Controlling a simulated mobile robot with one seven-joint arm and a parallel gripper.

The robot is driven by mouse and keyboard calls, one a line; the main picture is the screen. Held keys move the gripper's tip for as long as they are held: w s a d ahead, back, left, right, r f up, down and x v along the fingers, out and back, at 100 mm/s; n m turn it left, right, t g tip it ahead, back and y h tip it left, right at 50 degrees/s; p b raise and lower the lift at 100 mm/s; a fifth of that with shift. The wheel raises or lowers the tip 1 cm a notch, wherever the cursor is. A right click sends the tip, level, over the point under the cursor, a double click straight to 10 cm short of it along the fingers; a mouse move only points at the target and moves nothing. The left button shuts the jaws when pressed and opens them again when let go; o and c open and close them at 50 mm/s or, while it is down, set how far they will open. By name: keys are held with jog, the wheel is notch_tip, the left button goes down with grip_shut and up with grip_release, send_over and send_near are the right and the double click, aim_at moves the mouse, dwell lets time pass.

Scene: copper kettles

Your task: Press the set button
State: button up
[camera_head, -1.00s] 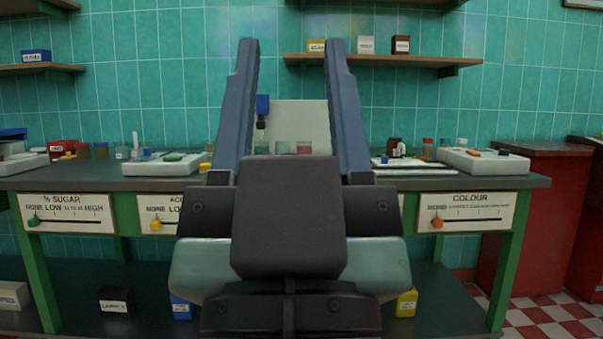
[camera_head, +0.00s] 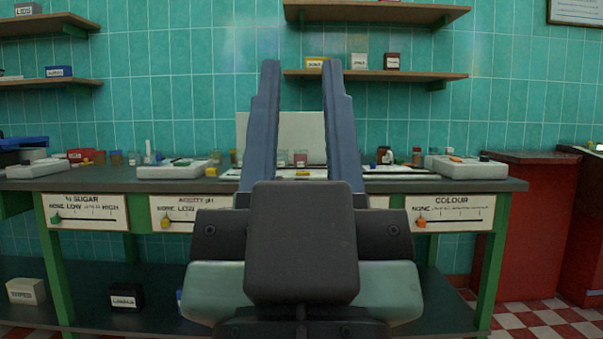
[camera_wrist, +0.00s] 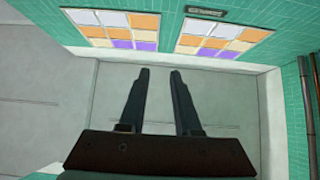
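My gripper (camera_head: 301,64) is raised in front of the bench in the head view. Its two long blue-grey fingers stand apart with nothing between them. The wrist view also shows the fingers (camera_wrist: 160,71) apart and empty, pointing toward wall panels. I cannot make out a set button in either view; my gripper hides the middle of the bench front. A % sugar slider panel (camera_head: 85,211) is at the left, an acidity panel (camera_head: 184,213) partly hidden beside it, and a colour panel (camera_head: 452,213) at the right.
The dark bench top (camera_head: 100,184) holds jars and white trays, with a pale board (camera_head: 250,125) behind. Wall shelves (camera_head: 455,76) hang above. A red cabinet (camera_head: 530,225) stands right. The wrist view shows two coloured tile panels (camera_wrist: 118,29) on the wall.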

grip_shut()
dwell(1.4)
